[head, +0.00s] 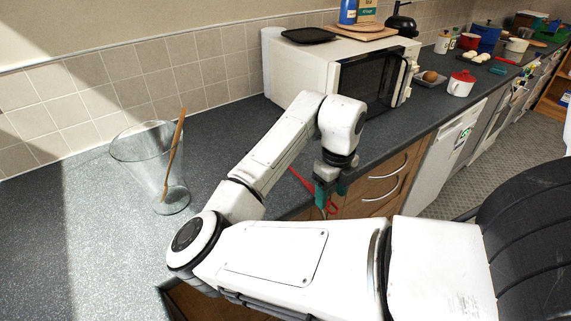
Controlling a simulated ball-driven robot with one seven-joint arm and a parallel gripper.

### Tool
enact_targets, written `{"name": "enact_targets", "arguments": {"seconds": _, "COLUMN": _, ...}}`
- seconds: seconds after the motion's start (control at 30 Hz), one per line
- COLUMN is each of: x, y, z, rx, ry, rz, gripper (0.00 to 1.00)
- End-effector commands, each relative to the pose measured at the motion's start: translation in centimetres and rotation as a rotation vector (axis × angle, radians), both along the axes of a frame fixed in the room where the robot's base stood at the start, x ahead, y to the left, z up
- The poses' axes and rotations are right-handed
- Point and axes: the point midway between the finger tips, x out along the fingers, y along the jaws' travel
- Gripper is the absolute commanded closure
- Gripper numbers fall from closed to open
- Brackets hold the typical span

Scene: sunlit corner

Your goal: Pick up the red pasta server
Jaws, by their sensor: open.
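A thin red piece of the pasta server (301,181) shows on the dark worktop near its front edge, just left of my gripper, in the head view. The rest of it is hidden behind my arm and gripper. My gripper (326,205) points down by the counter edge, with dark and teal parts at its end. It is open. A small red patch shows by the fingertips; I cannot tell whether it belongs to the server or whether the fingers touch it.
A clear glass vase (140,160) with a wooden utensil (174,155) stands on the left. A white microwave (320,66) stands behind my arm. A red and white mug (461,84) is farther right. Drawers (383,184) are below the edge. The left worktop is mostly clear.

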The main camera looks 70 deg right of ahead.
Motion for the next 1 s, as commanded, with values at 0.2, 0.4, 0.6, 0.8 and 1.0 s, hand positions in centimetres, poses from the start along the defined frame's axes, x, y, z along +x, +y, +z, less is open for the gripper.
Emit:
{"name": "enact_targets", "arguments": {"seconds": 0.2, "x": 0.0, "y": 0.0, "z": -2.3, "rx": 0.001, "ry": 0.001, "rz": 0.001, "gripper": 0.39}}
{"name": "enact_targets", "arguments": {"seconds": 0.4, "x": 0.0, "y": 0.0, "z": -2.6, "rx": 0.0, "ry": 0.0, "rz": 0.0, "gripper": 0.39}}
{"name": "enact_targets", "arguments": {"seconds": 0.6, "x": 0.0, "y": 0.0, "z": -2.5, "rx": 0.0, "ry": 0.0, "rz": 0.001, "gripper": 0.53}}
{"name": "enact_targets", "arguments": {"seconds": 0.8, "x": 0.0, "y": 0.0, "z": -2.5, "rx": 0.0, "ry": 0.0, "rz": 0.001, "gripper": 0.72}}
{"name": "enact_targets", "arguments": {"seconds": 1.0, "x": 0.0, "y": 0.0, "z": -2.5, "rx": 0.0, "ry": 0.0, "rz": 0.001, "gripper": 0.91}}
